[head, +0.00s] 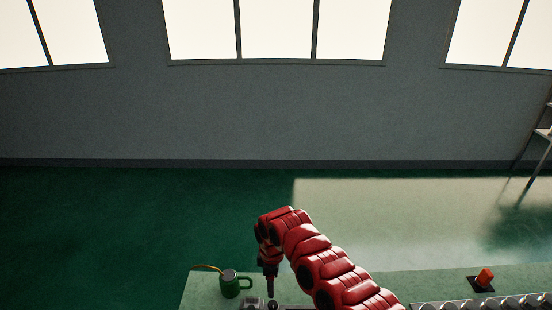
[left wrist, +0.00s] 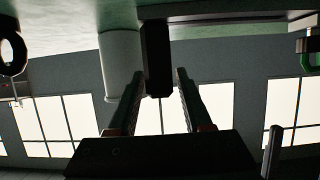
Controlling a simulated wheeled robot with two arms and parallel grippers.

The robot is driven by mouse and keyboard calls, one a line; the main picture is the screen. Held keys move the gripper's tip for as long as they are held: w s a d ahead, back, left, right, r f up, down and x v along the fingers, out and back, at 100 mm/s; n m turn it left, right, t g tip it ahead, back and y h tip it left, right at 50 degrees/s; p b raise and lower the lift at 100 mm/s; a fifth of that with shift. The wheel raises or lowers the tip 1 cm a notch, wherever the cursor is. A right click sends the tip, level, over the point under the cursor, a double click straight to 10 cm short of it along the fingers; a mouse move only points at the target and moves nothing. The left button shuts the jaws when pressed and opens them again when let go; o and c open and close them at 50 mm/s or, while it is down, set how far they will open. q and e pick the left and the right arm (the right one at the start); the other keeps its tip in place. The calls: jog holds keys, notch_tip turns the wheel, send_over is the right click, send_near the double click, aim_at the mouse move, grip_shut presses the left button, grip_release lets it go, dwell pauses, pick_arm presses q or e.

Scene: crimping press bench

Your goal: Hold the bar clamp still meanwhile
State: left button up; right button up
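The left wrist view looks up past the underside of the bench. In it, my left gripper (left wrist: 158,76) has its two fingers apart. A dark upright bar (left wrist: 156,50), perhaps part of the bar clamp, hangs in line with the space between the fingertips. A sliver of light shows between it and the right-hand finger, and I cannot see a firm contact. In the head view, my red right arm reaches in from the right. My right gripper (head: 271,288) points down at the bench's front part; its opening and anything it holds cannot be made out. My left gripper is outside the head view.
A red button on a black base (head: 484,278) and a row of silvery cylinders (head: 480,304) are at the right. A pale cylinder (left wrist: 121,62) is beside the dark bar.

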pick_arm(q)
jog(key=shift+r, duration=0.15)
jog(key=shift+r+p, duration=0.7)
jog(key=shift+p, duration=0.05)
jog(key=o, duration=0.6)
jog(key=shift+f, duration=0.1)
jog(key=shift+c, duration=0.2)
